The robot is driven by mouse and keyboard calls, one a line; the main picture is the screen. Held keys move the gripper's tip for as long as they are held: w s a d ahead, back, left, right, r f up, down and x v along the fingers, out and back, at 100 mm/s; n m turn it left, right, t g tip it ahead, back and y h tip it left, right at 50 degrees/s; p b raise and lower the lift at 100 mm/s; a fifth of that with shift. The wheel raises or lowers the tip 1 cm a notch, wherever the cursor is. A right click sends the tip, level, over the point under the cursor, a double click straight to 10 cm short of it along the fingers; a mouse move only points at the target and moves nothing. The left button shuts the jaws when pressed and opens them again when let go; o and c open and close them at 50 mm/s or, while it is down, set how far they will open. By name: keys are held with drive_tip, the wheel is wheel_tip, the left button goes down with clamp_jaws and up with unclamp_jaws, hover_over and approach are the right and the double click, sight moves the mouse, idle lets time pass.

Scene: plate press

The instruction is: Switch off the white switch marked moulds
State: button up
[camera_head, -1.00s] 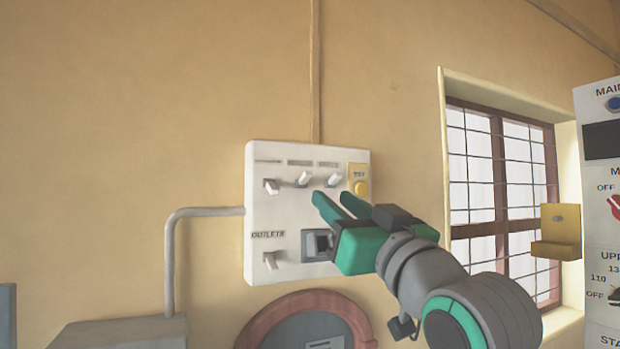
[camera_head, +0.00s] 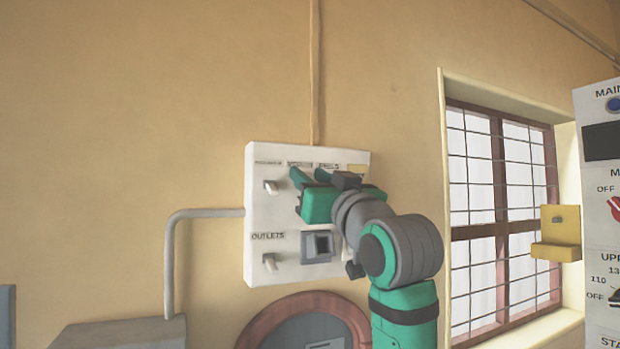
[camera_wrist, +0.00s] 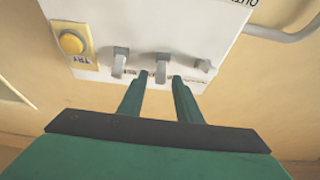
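A white switch panel (camera_head: 257,212) hangs on the wall, with a row of small pale lever switches near its top. My gripper (camera_head: 308,175) is at the upper part of the panel and covers the middle and right switches in the head view. In the wrist view my gripper (camera_wrist: 159,80) is open, its two green fingers apart. The middle switch (camera_wrist: 162,64) is in line with the gap between the fingertips; contact cannot be told. The right switch (camera_wrist: 120,62) and left switch (camera_wrist: 205,67) lie outside the fingers. The labels above the row are too blurred to read surely.
A yellow TRY button (camera_wrist: 72,42) sits beside the row. An OUTLETS switch (camera_head: 270,262) and a grey socket (camera_head: 318,245) are lower on the panel. A grey conduit (camera_head: 190,212) runs left. A barred window (camera_head: 490,190) and a control cabinet (camera_head: 602,180) stand right.

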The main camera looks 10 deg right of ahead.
drive_tip(key=shift+c, duration=0.3)
clamp_jaws()
drive_tip(key=shift+w, duration=0.1)
